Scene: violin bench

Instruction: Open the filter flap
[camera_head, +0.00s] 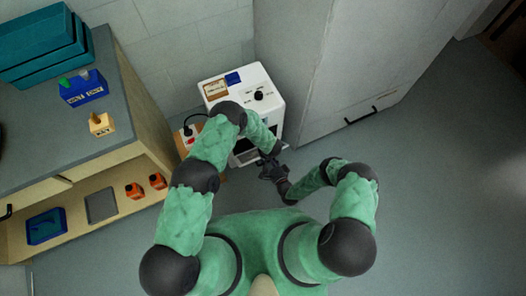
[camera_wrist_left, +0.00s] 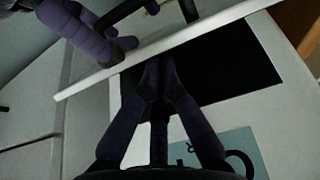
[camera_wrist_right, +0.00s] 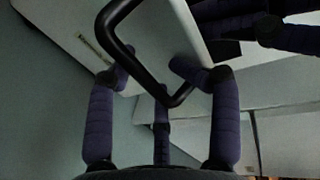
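The white machine (camera_head: 262,84) stands against the wall in the head view. Its filter flap (camera_head: 247,157) tilts out from the lower front. In the left wrist view the flap (camera_wrist_left: 100,82) is a white panel seen edge-on, apart from a dark opening (camera_wrist_left: 235,68). My left gripper (camera_wrist_left: 158,82) has its fingers drawn together at the flap's edge, before the opening, with nothing visible between them. My right gripper (camera_wrist_right: 152,76) is spread around the flap's black bar handle (camera_wrist_right: 138,62); the fingers do not close on it. Whether either gripper touches the flap is unclear.
A workbench (camera_head: 118,115) at the left bears a blue bin (camera_head: 83,91) and teal boxes (camera_head: 40,45). A grey cabinet (camera_head: 345,70) with a black handle stands right of the machine. Both grippers are close together. The floor at right is clear.

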